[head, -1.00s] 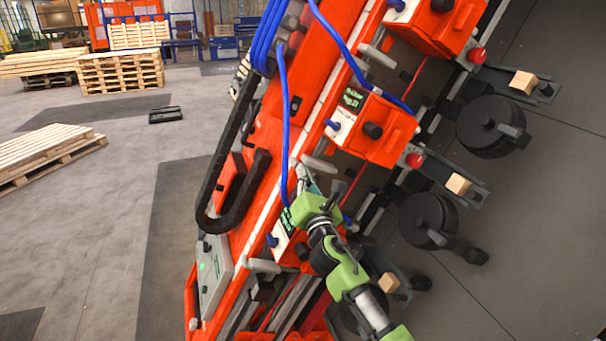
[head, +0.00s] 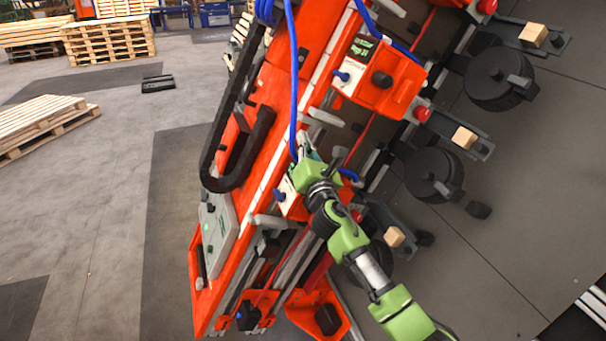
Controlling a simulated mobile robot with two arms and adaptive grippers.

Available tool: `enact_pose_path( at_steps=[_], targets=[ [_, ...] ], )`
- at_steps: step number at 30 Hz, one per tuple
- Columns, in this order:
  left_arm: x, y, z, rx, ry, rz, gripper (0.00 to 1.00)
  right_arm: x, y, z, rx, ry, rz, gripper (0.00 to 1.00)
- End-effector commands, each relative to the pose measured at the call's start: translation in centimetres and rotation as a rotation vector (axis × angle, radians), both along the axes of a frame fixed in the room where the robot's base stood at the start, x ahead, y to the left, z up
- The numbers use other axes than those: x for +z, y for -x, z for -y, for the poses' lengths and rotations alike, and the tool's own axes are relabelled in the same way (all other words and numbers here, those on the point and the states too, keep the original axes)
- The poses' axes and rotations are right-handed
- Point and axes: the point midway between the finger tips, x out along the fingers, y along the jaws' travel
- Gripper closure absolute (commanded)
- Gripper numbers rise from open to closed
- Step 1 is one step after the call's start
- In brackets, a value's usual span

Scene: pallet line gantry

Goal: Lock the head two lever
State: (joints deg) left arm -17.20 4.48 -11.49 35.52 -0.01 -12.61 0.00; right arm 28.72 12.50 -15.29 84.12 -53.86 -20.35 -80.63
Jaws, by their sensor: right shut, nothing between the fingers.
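The orange gantry (head: 275,110) runs diagonally across the head view and carries several orange heads with small displays. One head (head: 385,80) is in clear view above my gripper. The nearer head (head: 290,197) is partly covered by my right gripper (head: 305,152). Grey levers stick out beside the heads: one (head: 326,118) lies just above my gripper, another (head: 270,221) below it to the left. Which head is number two I cannot tell; the labels are too small. My right gripper is shut and empty. Its contact with the machine cannot be made out. My left gripper is out of view.
Blue hoses (head: 293,75) hang close to my right gripper. A black cable chain (head: 222,165) and a grey panel (head: 217,232) lie left. Black round parts (head: 495,80) and wooden blocks (head: 464,138) stand right. Pallets (head: 40,122) lie on the otherwise open floor at left.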

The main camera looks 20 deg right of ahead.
Motion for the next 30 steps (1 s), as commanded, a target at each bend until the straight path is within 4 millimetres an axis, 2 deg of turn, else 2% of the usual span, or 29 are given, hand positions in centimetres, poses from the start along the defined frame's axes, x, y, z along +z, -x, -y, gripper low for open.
enact_pose_path(
  at_steps=[1, 5, 8, 15, 21, 30],
  targets=[
    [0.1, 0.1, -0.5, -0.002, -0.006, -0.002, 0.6, -0.1, 1.0, -0.2, 0.003, 0.003, 0.001, 1.0],
    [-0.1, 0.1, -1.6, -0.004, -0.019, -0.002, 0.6, -0.7, 3.1, -0.4, 0.003, 0.004, 0.0, 1.0],
    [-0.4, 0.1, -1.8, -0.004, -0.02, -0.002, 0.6, -1.0, 4.8, -0.6, 0.005, 0.002, -0.001, 1.0],
    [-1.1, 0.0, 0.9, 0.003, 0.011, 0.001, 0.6, -1.7, 8.3, -0.9, 0.004, 0.002, 0.0, 1.0],
    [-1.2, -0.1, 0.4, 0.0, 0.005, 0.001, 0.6, -1.9, 9.5, -1.0, 0.003, 0.002, 0.001, 1.0],
    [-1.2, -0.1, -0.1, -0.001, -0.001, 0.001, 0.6, -1.9, 9.6, -1.0, 0.004, 0.001, 0.0, 1.0]
  ],
)
